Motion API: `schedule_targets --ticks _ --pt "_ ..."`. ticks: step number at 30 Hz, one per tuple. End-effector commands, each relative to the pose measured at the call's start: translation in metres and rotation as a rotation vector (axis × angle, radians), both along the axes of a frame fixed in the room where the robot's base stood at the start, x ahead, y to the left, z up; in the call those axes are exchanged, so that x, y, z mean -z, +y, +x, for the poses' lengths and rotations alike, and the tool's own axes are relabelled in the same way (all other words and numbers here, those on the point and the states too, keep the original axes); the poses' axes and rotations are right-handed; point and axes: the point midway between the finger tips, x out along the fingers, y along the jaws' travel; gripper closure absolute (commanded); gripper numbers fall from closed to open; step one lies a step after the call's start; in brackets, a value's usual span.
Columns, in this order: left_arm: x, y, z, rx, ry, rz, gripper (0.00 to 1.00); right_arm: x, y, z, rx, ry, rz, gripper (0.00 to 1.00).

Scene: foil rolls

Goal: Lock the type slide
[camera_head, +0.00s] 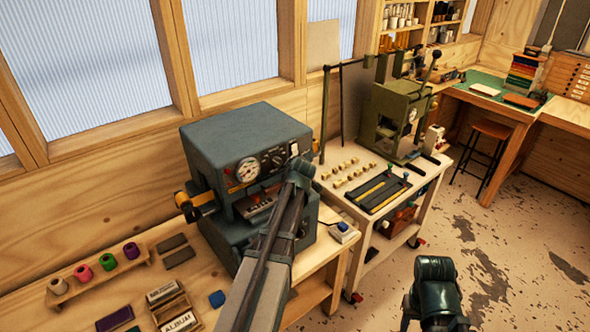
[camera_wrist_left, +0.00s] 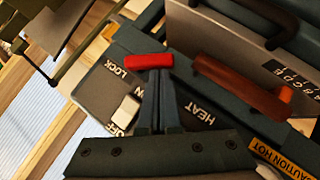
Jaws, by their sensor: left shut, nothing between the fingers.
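The hot-foil press (camera_head: 243,150) is a blue-grey machine on the bench, with a gauge and a control panel. In the left wrist view, a red handle (camera_wrist_left: 148,61) lies beside the LOCK label (camera_wrist_left: 126,65). My left gripper (camera_wrist_left: 157,78) is shut and empty, with its tips at the red handle; I cannot tell whether they touch. In the head view my left arm reaches the press's right front, and its fingers are hidden. A plate with letters (camera_wrist_left: 290,75), perhaps the type slide, shows at the upper right.
A brown-red handle (camera_wrist_left: 240,85) is close right of my left fingers, near a CAUTION HOT label (camera_wrist_left: 283,158). A white switch (camera_wrist_left: 127,110) is at their left. Foil rolls (camera_head: 107,262) stand on the bench at left. A cart (camera_head: 375,185) stands right of the press.

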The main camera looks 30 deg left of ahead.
Motion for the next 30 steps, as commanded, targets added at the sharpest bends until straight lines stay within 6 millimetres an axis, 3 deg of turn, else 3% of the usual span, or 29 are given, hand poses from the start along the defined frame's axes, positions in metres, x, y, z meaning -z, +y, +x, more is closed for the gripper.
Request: schedule_targets --ticks 13,30 --pt "-0.016 0.0 0.0 0.001 0.002 0.001 1.0 -0.016 0.0 0.0 0.0 0.0 0.0 0.5" --pt "-0.023 0.0 -0.007 0.001 0.002 0.001 1.0 -0.023 0.0 0.0 0.005 0.0 0.001 0.5"
